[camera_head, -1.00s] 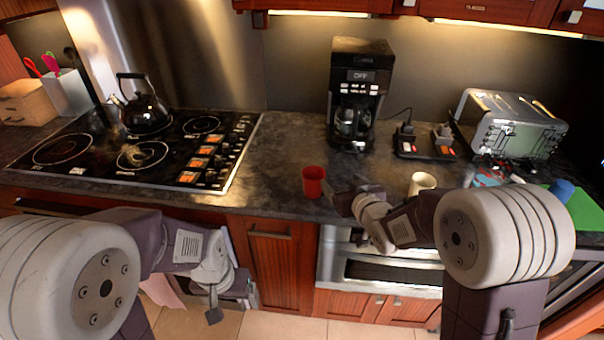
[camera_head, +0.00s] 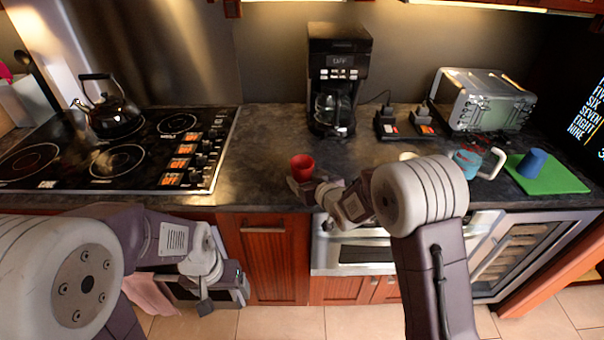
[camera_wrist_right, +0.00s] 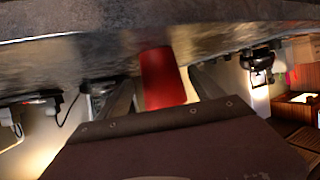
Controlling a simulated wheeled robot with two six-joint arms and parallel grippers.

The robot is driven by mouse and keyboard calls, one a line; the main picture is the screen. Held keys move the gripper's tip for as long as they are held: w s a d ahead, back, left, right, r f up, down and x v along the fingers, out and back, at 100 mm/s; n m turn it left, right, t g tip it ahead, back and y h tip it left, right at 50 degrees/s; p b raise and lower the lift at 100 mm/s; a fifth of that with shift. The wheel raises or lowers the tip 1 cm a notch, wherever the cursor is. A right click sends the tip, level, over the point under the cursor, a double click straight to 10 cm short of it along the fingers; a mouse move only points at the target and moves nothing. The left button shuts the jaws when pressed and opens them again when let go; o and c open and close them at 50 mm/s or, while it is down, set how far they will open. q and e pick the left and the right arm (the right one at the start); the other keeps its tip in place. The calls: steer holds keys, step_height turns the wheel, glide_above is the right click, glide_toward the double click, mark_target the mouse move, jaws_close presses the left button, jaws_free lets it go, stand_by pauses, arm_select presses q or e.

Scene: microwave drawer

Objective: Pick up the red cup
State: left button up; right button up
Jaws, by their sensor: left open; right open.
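The red cup (camera_head: 302,167) stands upright near the front edge of the counter, its lower part hidden by my right gripper. My right gripper (camera_head: 298,192) is open and right at the cup in the head view. In the right wrist view, which looks upside down, the red cup (camera_wrist_right: 163,78) shows between the two spread fingers of the right gripper (camera_wrist_right: 163,88). There are visible gaps on both sides, and it does not look clamped. My left gripper (camera_head: 206,300) hangs low in front of the cabinets, away from the cup, open and empty.
A coffee maker (camera_head: 336,85) stands behind the cup. A stove with a kettle (camera_head: 110,112) is to the left. A toaster (camera_head: 482,100), a teal mug (camera_head: 468,160) and a blue cup (camera_head: 532,162) on a green board (camera_head: 565,178) are to the right. The counter left of the cup is clear.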

mark_target(306, 177)
steer(key=x, duration=0.4)
steer(key=shift+a+f, duration=0.1)
steer(key=c, duration=1.5)
steer(key=shift+c, duration=0.2)
